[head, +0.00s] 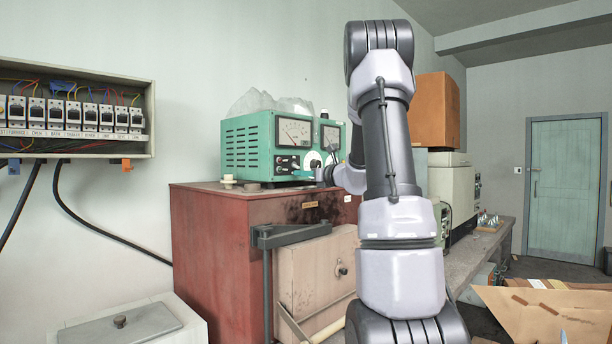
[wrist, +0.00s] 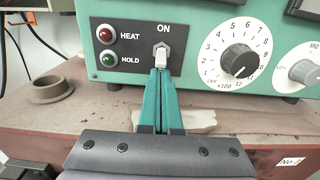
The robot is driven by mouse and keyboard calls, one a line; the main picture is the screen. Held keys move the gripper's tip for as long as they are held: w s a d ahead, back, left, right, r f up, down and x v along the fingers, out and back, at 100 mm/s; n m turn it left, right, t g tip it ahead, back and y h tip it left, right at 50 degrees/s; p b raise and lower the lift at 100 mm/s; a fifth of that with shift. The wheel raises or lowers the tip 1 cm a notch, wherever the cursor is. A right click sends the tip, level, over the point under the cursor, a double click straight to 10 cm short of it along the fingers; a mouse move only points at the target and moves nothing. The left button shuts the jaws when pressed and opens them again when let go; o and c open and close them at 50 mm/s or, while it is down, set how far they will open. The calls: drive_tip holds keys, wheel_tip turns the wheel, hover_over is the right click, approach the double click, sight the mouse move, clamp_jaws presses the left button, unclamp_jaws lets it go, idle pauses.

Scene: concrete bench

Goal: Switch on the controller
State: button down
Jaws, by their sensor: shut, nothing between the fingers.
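The controller (head: 245,148) is a green metal box with dial meters, on top of the red-brown cabinet in the head view. In the wrist view its front panel (wrist: 200,75) shows a black plate with a pale toggle switch (wrist: 163,48) under the word ON. A red HEAT lamp (wrist: 106,34) and a green HOLD lamp (wrist: 109,58) sit left of the switch; I cannot tell if they are lit. My gripper (wrist: 162,72) is shut and empty, its green fingertips directly below the switch lever. Whether they touch it is unclear.
A black knob (wrist: 240,61) and a smaller pale knob (wrist: 305,72) are right of the switch. A flat pale piece (wrist: 200,120) lies below the panel, behind my fingers. A round brown ring (wrist: 49,89) sits at left on the red-brown cabinet (head: 215,235).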

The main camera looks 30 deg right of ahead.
drive_tip(key=shift+s+r+g+h, duration=0.15)
drive_tip(key=shift+r+g+h, duration=0.1)
drive_tip(key=shift+g, duration=0.4)
drive_tip(key=shift+s+r+g+h, duration=0.15)
drive_tip(key=shift+r+g, duration=0.1)
drive_tip(key=shift+g, duration=0.4)
drive_tip(key=shift+r, duration=0.1)
drive_tip(key=shift+s+d+r+g+h, duration=0.1)
drive_tip(key=shift+r+g+h, duration=0.25)
drive_tip(key=shift+g, duration=0.4)
drive_tip(key=shift+d+r+g+h, duration=0.1)
drive_tip(key=shift+r+g+h, duration=0.2)
drive_tip(key=shift+g, duration=0.45)
drive_tip(key=shift+a, duration=0.1)
